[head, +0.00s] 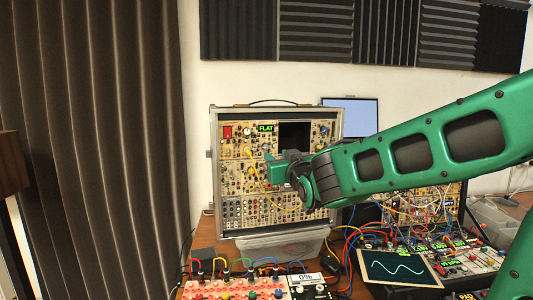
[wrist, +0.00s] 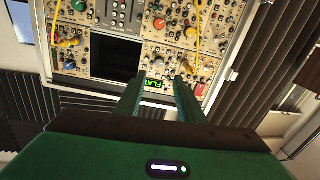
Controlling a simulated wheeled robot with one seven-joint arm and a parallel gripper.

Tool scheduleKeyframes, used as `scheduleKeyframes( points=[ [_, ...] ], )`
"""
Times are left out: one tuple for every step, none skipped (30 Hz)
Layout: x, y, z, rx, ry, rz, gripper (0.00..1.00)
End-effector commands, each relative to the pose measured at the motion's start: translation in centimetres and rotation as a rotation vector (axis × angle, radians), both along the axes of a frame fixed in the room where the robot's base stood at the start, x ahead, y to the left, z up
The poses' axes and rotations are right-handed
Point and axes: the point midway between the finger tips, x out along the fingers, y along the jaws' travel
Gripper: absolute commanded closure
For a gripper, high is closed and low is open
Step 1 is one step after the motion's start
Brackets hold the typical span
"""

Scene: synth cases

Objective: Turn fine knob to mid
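The synth case (head: 214,165) stands upright at the centre of the head view, its panel full of small knobs. No label reading fine is legible, so I cannot tell which knob is the fine one. A green FLAT display (head: 266,128) is lit on the top row; it also shows upside down in the wrist view (wrist: 155,86). My gripper (wrist: 159,82) is open and empty, its two green fingers apart, pointing at the panel near this display. In the head view my gripper (head: 277,167) and wrist hide part of the middle of the case.
A red square button (head: 227,131) and a dark screen (head: 295,135) flank the display. Yellow patch cables (head: 255,172) hang across the panel. A pink-topped mixer (head: 235,288), a tablet with a wave (head: 398,267) and several cabled modules crowd the table's front and right.

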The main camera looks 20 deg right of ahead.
Motion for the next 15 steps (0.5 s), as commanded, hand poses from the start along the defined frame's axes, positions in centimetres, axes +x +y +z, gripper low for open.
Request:
scheduleKeyframes(
  points=[
    [0.4,-0.1,0.0,0.000,-0.001,0.000,0.65],
    [0.6,-0.1,0.0,0.000,0.000,0.000,0.65],
    [1.0,-0.2,-0.1,0.000,0.001,-0.001,0.65],
    [1.4,-0.3,-0.1,0.000,0.002,-0.001,0.65],
    [1.8,-0.3,-0.1,0.000,0.002,-0.001,0.65],
    [2.4,-0.4,-0.1,-0.001,0.002,-0.002,0.65],
    [2.8,-0.5,-0.1,-0.001,0.003,-0.002,0.65],
    [3.3,-0.6,-0.1,0.000,0.003,-0.001,0.65],
    [4.0,-0.6,-0.1,0.000,0.003,-0.001,0.65],
    [4.5,-0.7,-0.1,0.000,0.003,-0.001,0.65],
    [5.0,-0.8,-0.1,0.000,0.003,-0.002,0.65],
    [5.7,-1.0,-0.1,0.001,0.004,-0.002,0.65],
    [6.1,-1.0,-0.1,0.000,0.003,-0.002,0.65],
    [6.6,-1.1,-0.1,0.000,0.003,-0.002,0.65],
    [7.2,-1.1,-0.1,0.001,0.004,-0.001,0.65]
  ],
)
